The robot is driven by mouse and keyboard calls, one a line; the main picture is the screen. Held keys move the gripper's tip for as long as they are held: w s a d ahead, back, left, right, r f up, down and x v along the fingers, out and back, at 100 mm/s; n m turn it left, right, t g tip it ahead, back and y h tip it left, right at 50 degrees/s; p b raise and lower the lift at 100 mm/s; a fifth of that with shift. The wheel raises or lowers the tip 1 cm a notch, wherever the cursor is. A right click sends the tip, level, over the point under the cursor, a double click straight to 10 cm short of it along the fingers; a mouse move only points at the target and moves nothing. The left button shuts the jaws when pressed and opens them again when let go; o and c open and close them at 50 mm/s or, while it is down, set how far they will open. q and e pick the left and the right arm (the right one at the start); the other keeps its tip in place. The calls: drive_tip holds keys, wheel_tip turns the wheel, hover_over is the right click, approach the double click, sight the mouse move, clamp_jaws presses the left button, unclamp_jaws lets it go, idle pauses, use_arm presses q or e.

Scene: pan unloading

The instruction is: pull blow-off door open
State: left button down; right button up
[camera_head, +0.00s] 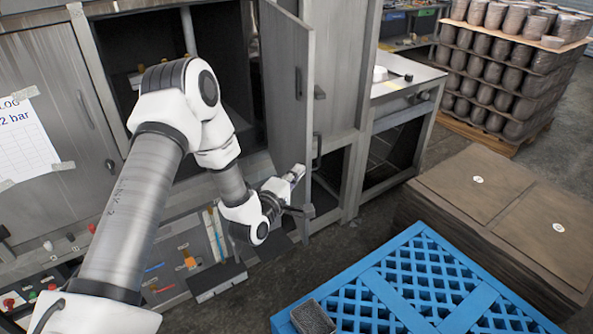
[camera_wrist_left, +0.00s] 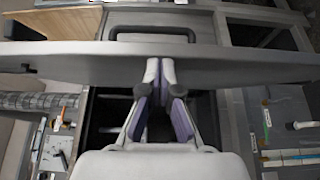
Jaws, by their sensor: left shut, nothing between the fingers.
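The blow-off door (camera_head: 285,85) is a grey metal panel standing swung out from the dark cabinet opening (camera_head: 225,45). Its bar handle (camera_head: 317,150) is on the right-hand face. My left gripper (camera_head: 297,172) is at the door's lower part, on the side toward the opening. In the left wrist view the door (camera_wrist_left: 80,62) spans the picture edge-on, with the handle (camera_wrist_left: 150,33) on its far side. The left gripper's fingertips (camera_wrist_left: 160,68) are together, empty, against or very near the door's near face; contact is unclear. My right gripper is not in view.
A blue pallet (camera_head: 400,285) with a small dark block (camera_head: 312,318) stands at the lower right. Brown stacked sheets (camera_head: 480,180) lie beyond it. A side table (camera_head: 405,80) stands right of the cabinet. Stacked pots (camera_head: 500,70) are at the back right.

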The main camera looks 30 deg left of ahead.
use_arm(q)
drive_tip(key=shift+s+a, duration=0.1)
drive_tip(key=shift+a, duration=0.05)
drive_tip(key=shift+f, duration=0.1)
drive_tip(key=w+d+b, duration=0.8)
drive_tip(key=w+d, duration=0.2)
drive_tip(key=w, duration=0.2)
drive_tip(key=shift+w, duration=0.25)
